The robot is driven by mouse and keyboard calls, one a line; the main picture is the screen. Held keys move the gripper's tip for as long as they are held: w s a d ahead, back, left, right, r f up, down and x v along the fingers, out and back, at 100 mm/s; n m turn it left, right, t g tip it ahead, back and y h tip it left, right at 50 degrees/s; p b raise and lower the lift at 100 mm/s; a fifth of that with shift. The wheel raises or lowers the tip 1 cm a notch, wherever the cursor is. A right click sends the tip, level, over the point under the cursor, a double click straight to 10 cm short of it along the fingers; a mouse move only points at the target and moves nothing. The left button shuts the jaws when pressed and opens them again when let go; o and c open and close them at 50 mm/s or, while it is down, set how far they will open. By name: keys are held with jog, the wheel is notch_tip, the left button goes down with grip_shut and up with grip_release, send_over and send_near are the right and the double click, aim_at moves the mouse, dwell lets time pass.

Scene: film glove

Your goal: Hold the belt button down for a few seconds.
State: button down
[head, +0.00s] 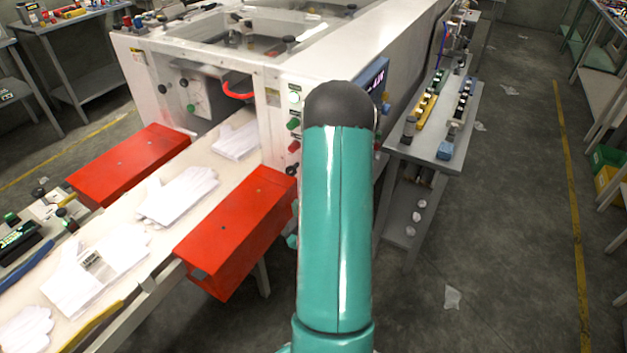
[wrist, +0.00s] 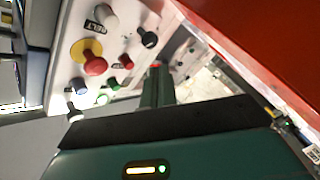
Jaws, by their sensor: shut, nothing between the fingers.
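In the wrist view, a white control panel (wrist: 62,55) carries several buttons. A label reading BELT (wrist: 94,27) sits beside a pale, whitish button (wrist: 105,15) near the top edge. My gripper (wrist: 156,72) is shut and empty, its green fingers reaching up from the dark housing. The fingers appear below and right of the BELT button in the picture, with other controls between; I see no contact with it. In the head view, my teal arm covers part of the panel, and my gripper is not clearly visible there.
Near the BELT button are a red mushroom button on yellow (wrist: 95,63), a black knob (wrist: 149,40), a small red button (wrist: 127,62) and a green one (wrist: 114,84). Red guards (head: 235,230) flank the conveyor (head: 160,235), which bears white gloves (head: 178,195). A grey side table (head: 440,145) stands right.

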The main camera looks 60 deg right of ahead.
jog(key=d, duration=0.8)
jog(key=shift+w+d, duration=0.35)
jog(key=shift+d, duration=0.05)
jog(key=shift+d, duration=0.1)
dwell(1.7)
jog(key=shift+d, duration=0.35)
jog(key=shift+d, duration=0.45)
dwell(2.4)
jog(key=shift+a, duration=0.15)
dwell(1.4)
jog(key=shift+a, duration=0.75)
